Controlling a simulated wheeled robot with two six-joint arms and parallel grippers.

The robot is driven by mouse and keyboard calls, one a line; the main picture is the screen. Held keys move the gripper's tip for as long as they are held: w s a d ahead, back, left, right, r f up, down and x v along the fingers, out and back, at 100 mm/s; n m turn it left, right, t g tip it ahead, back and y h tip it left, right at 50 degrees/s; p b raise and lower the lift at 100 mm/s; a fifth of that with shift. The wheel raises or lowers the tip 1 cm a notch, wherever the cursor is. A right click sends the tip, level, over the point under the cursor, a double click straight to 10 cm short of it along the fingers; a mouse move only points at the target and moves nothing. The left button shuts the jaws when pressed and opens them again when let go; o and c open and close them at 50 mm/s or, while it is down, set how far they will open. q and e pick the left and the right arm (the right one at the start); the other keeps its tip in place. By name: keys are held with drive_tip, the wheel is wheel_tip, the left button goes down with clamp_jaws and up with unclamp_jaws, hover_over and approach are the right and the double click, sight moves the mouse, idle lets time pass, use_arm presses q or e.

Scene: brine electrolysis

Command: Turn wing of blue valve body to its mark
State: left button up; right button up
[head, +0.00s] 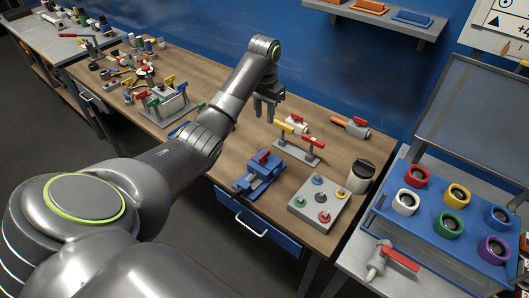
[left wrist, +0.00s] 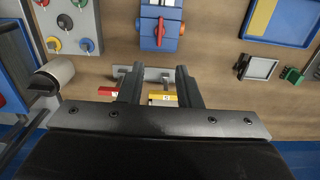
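A blue body (head: 250,184) with a red wing-like piece (head: 265,157) on top sits near the front edge of the wooden table. It also shows at the top of the left wrist view (left wrist: 150,38); I cannot tell if it is a valve body or a vise. No mark on it can be made out. My left gripper (head: 267,108) is open above the back of the table, apart from the blue body. In the left wrist view a yellow piece (left wrist: 163,97) shows between its fingers, partly hidden; contact cannot be told. My right gripper is out of view.
A small grey stand (head: 298,151) carries valves with red and yellow handles. An orange-handled valve (head: 350,127) lies behind it. A grey plate with coloured knobs (head: 320,201) and a dark-lidded jar (head: 361,175) stand right. A valve rack (head: 170,105) stands left.

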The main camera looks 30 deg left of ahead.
use_arm(q)
drive_tip(key=b, duration=0.9)
hover_over(264, 154)
wheel_tip(264, 154, down, 10)
drive_tip(key=shift+w+f, duration=0.1)
drive_tip(key=shift+f+b, duration=0.55)
drive_tip(key=shift+f, duration=0.25)
wheel_tip(264, 154, down, 5)
drive_tip(key=shift+r+p, duration=0.2)
drive_tip(key=shift+p, duration=0.45)
drive_tip(key=shift+f, duration=0.45)
clamp_jaws()
